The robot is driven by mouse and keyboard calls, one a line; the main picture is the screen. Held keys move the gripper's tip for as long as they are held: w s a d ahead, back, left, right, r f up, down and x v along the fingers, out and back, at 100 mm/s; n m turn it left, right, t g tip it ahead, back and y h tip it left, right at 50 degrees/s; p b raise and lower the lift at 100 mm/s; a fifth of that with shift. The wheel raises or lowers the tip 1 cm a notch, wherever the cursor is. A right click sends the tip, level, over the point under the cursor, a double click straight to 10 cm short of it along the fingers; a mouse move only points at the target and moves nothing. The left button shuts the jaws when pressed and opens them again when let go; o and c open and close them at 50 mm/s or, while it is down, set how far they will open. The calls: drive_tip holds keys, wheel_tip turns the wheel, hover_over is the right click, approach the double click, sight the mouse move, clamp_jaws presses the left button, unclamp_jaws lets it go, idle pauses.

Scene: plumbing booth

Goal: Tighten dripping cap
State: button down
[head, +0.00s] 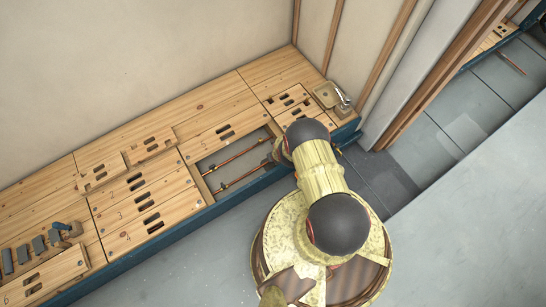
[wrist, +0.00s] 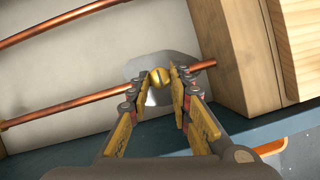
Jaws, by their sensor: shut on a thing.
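In the wrist view, my gripper (wrist: 160,84) is shut on a round brass cap (wrist: 160,77) with a slot-like line across its face. The cap sits on the lower copper pipe (wrist: 75,106), near the pipe's right end. A grey, shiny patch (wrist: 150,65) lies behind and around the cap; I cannot tell whether it is water or a plate. In the head view, my arm reaches over the open compartment (head: 238,158) with the copper pipes, and the cap and fingertips are hidden behind it.
A second copper pipe (wrist: 60,23) runs above the first. A wooden wall (wrist: 225,60) stands close to the right of my fingers. Wooden panels with slots (head: 130,185) surround the compartment. Grey tools (head: 40,245) lie lower left.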

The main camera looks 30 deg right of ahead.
idle(0.4)
drive_tip(key=c, duration=1.7)
unclamp_jaws()
drive_tip(key=shift+o, duration=0.4)
drive_tip(key=shift+s+r, duration=0.1)
drive_tip(key=shift+r, duration=0.45)
drive_tip(key=v, duration=1.1)
drive_tip(key=shift+a+f, duration=0.1)
drive_tip(key=shift+f, duration=0.05)
